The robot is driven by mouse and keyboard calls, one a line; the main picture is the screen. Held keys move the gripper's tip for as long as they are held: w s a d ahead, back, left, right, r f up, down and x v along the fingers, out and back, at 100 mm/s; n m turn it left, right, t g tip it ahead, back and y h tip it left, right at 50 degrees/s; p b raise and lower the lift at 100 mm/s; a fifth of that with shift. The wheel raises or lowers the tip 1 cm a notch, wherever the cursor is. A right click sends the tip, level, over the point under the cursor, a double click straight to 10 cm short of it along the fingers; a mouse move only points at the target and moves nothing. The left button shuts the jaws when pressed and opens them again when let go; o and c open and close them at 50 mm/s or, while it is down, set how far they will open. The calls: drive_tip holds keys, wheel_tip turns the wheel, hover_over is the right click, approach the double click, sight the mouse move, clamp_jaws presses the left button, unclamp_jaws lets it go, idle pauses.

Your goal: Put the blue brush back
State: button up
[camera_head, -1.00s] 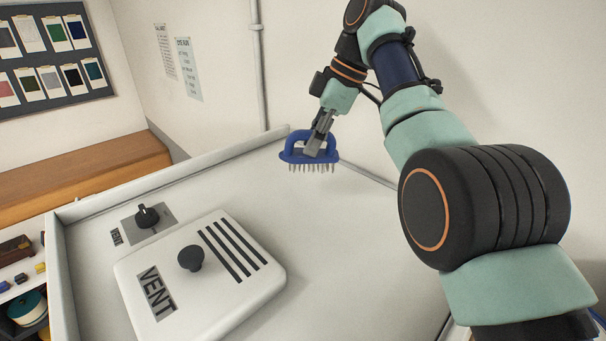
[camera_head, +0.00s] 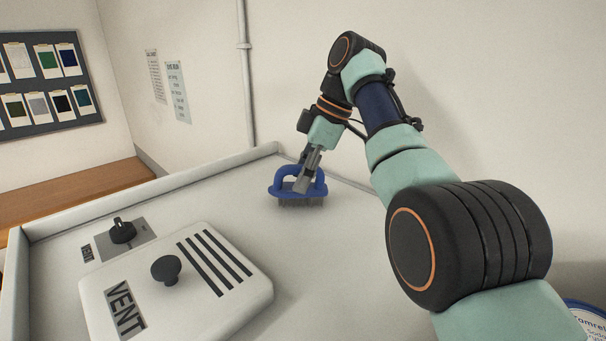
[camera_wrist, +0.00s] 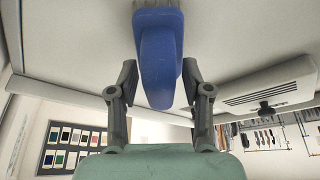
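The blue brush (camera_head: 284,191) has an arched handle and grey bristles pointing down. It is upright at the far end of the pale, walled top, with its bristles at or just above the surface; I cannot tell whether they touch. My gripper (camera_head: 303,186) reaches down to the handle from above, slightly tilted. The fingertips' contact is partly hidden.
A white vent cover (camera_head: 200,290) with a dark knob (camera_head: 166,269) and slots lies at the near left. A black rotary switch (camera_head: 122,231) is behind it. Raised walls (camera_head: 150,188) edge the top. The surface between cover and brush is clear.

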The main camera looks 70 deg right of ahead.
drive_tip(key=shift+r, duration=0.15)
drive_tip(key=p+v, duration=0.6)
drive_tip(key=v, duration=0.1)
drive_tip(key=shift+s+r, duration=0.1)
drive_tip(key=shift+r, duration=0.25)
drive_tip(key=shift+f, duration=0.15)
